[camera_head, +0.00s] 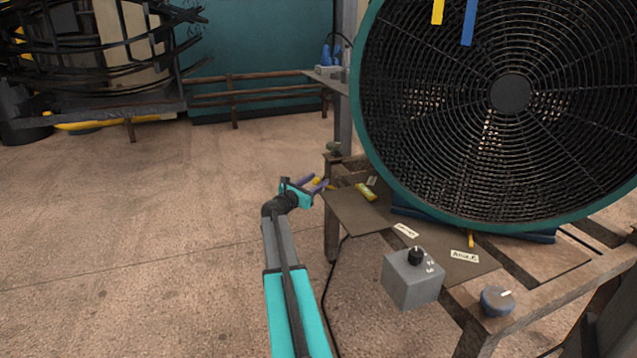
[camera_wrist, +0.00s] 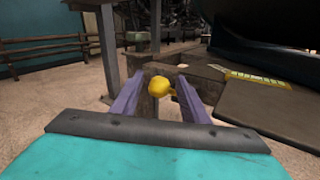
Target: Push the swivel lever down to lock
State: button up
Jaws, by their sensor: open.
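A lever with a round yellow knob (camera_wrist: 158,86) shows between the two purple fingers of my gripper (camera_wrist: 161,80) in the wrist view. Its short stem reaches right, towards the right finger, and its pivot is hidden. The fingers stand apart, with a gap on the left of the knob; I cannot tell whether the right finger touches the stem. In the head view, the yellow knob (camera_head: 317,181) is small beside my gripper (camera_head: 314,185), at the left end of the wooden bench.
A large round fan (camera_head: 512,165) stands on the bench. A flat dark board (camera_head: 352,215) carries a yellow tool (camera_head: 366,191) and paper labels. A grey switch box (camera_head: 411,284) and a blue dial (camera_head: 497,301) sit at the front. The floor on the left is clear.

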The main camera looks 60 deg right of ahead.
jog(key=shift+d, duration=0.25)
jog(key=shift+c, duration=0.2)
